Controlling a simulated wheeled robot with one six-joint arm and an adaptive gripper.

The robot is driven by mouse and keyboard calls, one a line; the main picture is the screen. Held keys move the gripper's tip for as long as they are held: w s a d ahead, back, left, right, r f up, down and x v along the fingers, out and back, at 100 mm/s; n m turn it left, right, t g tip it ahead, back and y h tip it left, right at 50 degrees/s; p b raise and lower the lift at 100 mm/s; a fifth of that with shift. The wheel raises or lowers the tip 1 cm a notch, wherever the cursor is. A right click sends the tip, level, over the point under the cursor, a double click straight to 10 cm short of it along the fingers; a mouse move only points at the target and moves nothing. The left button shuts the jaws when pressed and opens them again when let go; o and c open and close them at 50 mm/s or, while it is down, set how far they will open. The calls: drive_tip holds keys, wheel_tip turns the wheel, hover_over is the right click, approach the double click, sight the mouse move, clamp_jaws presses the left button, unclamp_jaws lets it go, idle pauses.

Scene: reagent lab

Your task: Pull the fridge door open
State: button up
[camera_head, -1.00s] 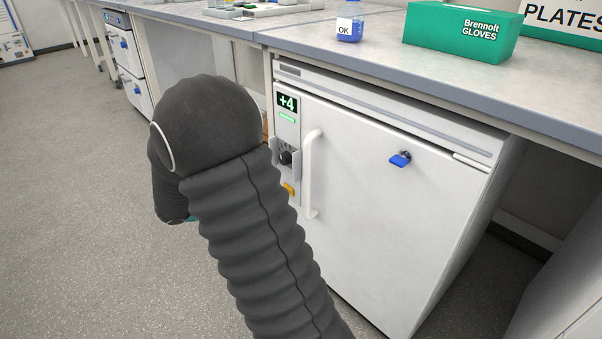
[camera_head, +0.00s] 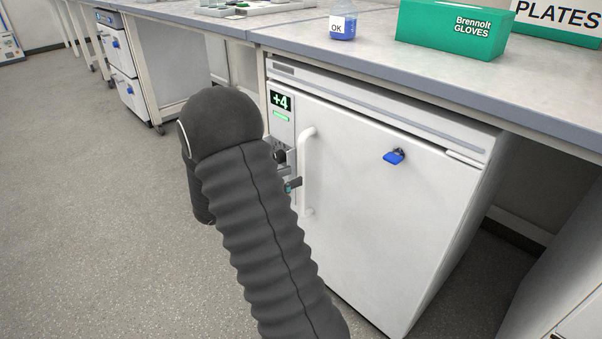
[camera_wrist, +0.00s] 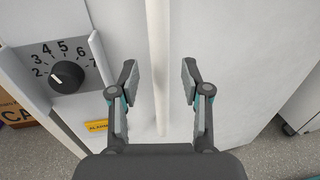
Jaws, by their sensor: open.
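The white fridge (camera_head: 390,230) stands under the bench with its door (camera_head: 365,200) shut. Its white vertical bar handle (camera_head: 306,170) is on the door's left side. A blue key or lock (camera_head: 394,157) sits at the door's upper part. In the wrist view, my gripper (camera_wrist: 160,82) is open, with the handle (camera_wrist: 158,65) running between its two fingers, apart from both as far as I can see. In the head view my arm hides most of the gripper; one fingertip shows left of the handle.
A control panel with a dial (camera_wrist: 67,77) and a +4 display (camera_head: 281,100) is left of the handle. Floor (camera_head: 100,240) at left is clear.

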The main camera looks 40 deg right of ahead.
drive_tip(key=shift+s+d, duration=0.15)
drive_tip(key=shift+d, duration=0.9)
drive_tip(key=shift+s+d, duration=0.1)
drive_tip(key=shift+d, duration=0.9)
clamp_jaws()
